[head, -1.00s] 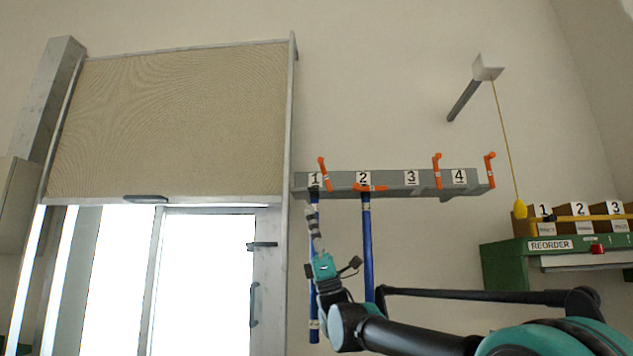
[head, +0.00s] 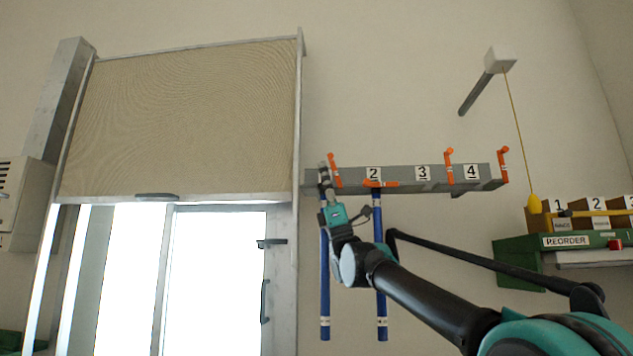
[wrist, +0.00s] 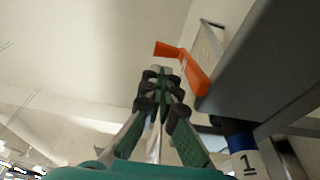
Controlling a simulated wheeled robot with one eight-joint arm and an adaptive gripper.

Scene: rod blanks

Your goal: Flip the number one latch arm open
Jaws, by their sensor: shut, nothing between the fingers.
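The number one latch arm (head: 334,170) is orange and stands up, slightly tilted, at the left end of the grey rail (head: 400,173). It also shows in the wrist view (wrist: 194,70), pointing up with a bent tip. My gripper (head: 324,166) is shut and empty, raised at the rail's left end just left of this arm; it hides the number 1 label. In the wrist view the fingertips (wrist: 160,74) are close beside the orange arm; whether they touch, I cannot tell. A blue rod (head: 325,280) hangs below this position; its 1 band (wrist: 247,162) shows in the wrist view.
The number two latch arm (head: 382,184) lies level across the front, with a second blue rod (head: 380,270) below. Two more orange arms (head: 449,165) (head: 503,164) stand up at 3 and 4. A shuttered door frame (head: 298,120) is left; a pull cord (head: 519,130) hangs right.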

